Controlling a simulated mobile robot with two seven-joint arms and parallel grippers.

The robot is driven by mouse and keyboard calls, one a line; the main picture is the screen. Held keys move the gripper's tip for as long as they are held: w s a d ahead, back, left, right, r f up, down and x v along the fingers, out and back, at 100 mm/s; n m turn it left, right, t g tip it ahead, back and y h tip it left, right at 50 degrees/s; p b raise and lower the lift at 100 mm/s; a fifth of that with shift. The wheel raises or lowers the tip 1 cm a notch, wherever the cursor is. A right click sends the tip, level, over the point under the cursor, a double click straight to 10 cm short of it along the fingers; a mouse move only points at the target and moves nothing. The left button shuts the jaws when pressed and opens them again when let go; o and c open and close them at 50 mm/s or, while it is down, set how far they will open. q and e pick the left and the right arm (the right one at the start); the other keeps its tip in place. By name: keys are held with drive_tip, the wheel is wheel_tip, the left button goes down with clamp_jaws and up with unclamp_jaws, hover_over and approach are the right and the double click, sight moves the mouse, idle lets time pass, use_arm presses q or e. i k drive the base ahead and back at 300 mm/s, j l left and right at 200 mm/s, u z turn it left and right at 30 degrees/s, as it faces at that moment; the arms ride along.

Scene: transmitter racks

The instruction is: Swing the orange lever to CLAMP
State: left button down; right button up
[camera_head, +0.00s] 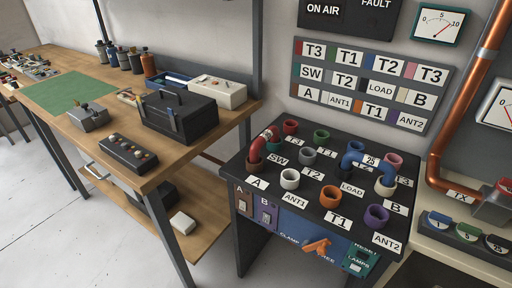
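The orange lever (316,247) is on a blue panel (285,219) on the front of the black patch table (262,180). The word CLAMP (289,238) is to the lever's left, and a second word, partly hidden and looking like FREE (329,257), is to its right. The lever is small here, and I cannot tell for sure which word it points to. Neither of my grippers shows in this view.
A red U-link (264,142) and a blue U-link (368,160) stand among coloured sockets on the table top. A-B switches (254,209) are left of the lever, a green reset panel (360,258) right. A wooden bench (150,178) stands left; a copper pipe (462,100) runs right.

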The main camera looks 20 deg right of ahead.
sight(321, 245)
drive_tip(key=l+z, duration=0.1)
drive_tip(key=z, duration=1.15)
